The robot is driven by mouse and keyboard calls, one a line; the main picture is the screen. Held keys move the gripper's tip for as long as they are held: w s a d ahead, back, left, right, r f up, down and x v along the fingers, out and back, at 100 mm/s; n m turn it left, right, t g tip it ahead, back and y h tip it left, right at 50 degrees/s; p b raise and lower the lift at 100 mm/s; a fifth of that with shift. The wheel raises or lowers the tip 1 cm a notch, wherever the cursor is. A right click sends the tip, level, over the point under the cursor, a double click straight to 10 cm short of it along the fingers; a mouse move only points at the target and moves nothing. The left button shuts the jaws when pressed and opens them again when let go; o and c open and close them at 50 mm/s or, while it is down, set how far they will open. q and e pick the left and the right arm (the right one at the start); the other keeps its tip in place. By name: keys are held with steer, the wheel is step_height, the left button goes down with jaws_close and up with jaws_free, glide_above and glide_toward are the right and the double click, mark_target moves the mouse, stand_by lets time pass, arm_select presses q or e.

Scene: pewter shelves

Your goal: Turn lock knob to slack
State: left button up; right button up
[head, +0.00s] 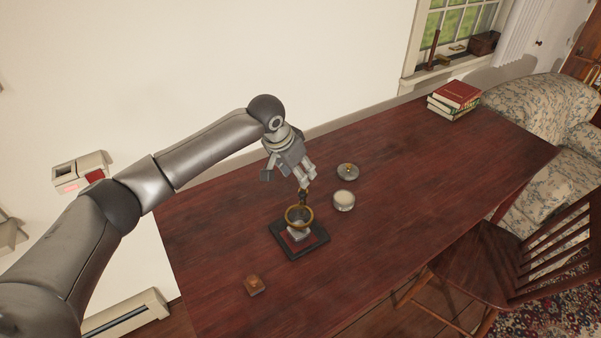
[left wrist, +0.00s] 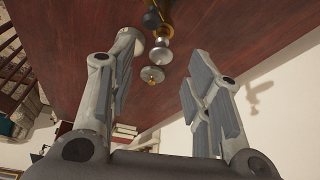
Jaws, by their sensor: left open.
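A small stand (head: 298,233) with a brass ring is on a black base (head: 317,247) with a red inset on the table. A small dark knob-like part (head: 303,194) rises from the ring's far side; I take it as the lock knob. In the left wrist view, the brass part (left wrist: 166,12) and stacked silver round pieces (left wrist: 160,57) show beyond the fingers. I cannot tell the knob's setting. My left gripper (head: 308,180) is open just above the knob, its fingers apart in the left wrist view (left wrist: 160,70), with nothing between them. My right gripper is out of view.
A round grey lid with a brass knob (head: 347,171) and a white-topped jar (head: 343,200) stand close to the right of the stand. A small wooden block (head: 254,285) lies in front. Books (head: 454,97) are at the far end. The table's right half is mostly clear.

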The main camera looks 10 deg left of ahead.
arm_select(q)
steer(key=x, duration=0.3)
steer(key=shift+w+r, duration=0.1)
steer(key=shift+c, duration=0.4)
steer(key=c, duration=0.9)
jaws_close()
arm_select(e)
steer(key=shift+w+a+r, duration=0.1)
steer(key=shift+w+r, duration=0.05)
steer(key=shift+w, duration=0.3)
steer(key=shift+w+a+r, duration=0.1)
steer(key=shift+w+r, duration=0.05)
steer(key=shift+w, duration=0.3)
